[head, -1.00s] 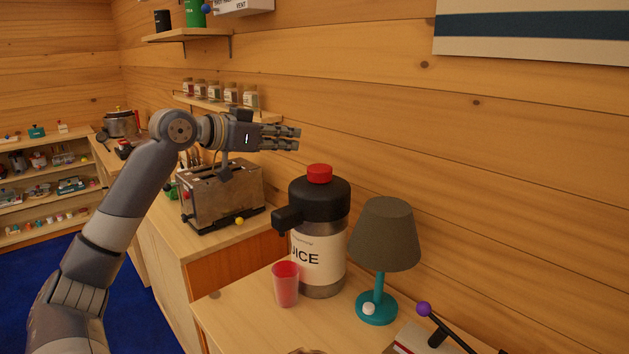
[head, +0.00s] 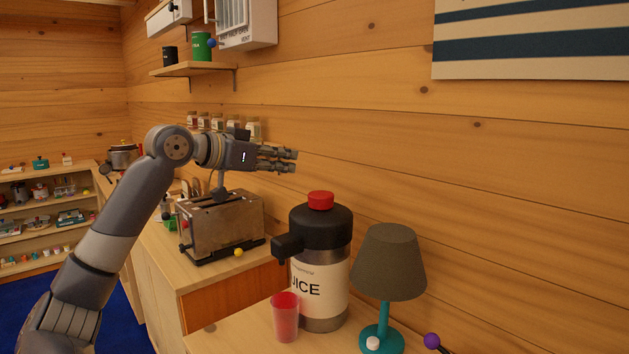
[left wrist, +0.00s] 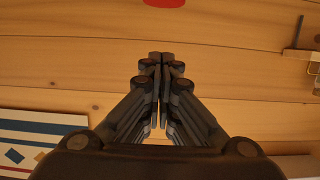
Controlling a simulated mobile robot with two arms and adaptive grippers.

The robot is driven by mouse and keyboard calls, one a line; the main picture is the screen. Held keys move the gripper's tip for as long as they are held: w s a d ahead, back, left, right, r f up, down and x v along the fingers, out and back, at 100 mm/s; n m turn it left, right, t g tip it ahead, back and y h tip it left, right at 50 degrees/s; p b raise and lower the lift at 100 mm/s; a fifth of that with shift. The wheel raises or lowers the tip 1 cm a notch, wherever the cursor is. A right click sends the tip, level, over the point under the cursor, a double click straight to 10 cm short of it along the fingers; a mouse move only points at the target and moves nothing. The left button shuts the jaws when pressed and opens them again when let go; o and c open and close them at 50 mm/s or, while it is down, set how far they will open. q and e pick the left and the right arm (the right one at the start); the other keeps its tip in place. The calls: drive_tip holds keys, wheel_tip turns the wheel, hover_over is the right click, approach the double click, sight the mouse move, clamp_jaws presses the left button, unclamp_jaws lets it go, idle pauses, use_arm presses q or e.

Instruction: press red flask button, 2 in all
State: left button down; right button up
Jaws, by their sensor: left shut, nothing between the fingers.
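The flask (head: 319,268) is a black-topped dispenser with a "JUICE" label, standing upright on the near counter. Its red button (head: 320,200) sits on top and also shows at the top edge of the left wrist view (left wrist: 165,2). A cup of red drink (head: 285,317) stands in front of the flask, below its black spout. My left gripper (head: 296,161) is shut and empty, up and to the left of the red button, apart from it. In the left wrist view its fingers (left wrist: 160,58) are together. My right gripper is not in view.
A lamp (head: 389,262) with a teal base stands right of the flask. A toaster (head: 222,222) stands on the counter behind, under my left arm. A plank wall (head: 480,190) runs along the right. Jars (head: 217,123) and a shelf (head: 193,69) are behind.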

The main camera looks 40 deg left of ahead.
use_arm(q)
drive_tip(key=p, duration=0.7)
hover_over(326, 193)
drive_tip(key=s, duration=0.4)
drive_tip(key=shift+w+a+f, duration=0.1)
drive_tip(key=shift+a+f, duration=0.3)
drive_tip(key=shift+f, duration=0.3)
drive_tip(key=shift+w+f, duration=0.2)
drive_tip(key=shift+f, duration=0.4)
drive_tip(key=shift+w+f, duration=0.15)
drive_tip(key=shift+f, duration=1.65)
drive_tip(key=shift+s, duration=0.1)
drive_tip(key=shift+d+f+b, duration=0.1)
drive_tip(key=shift+f+b, duration=0.9)
drive_tip(key=shift+f, duration=0.3)
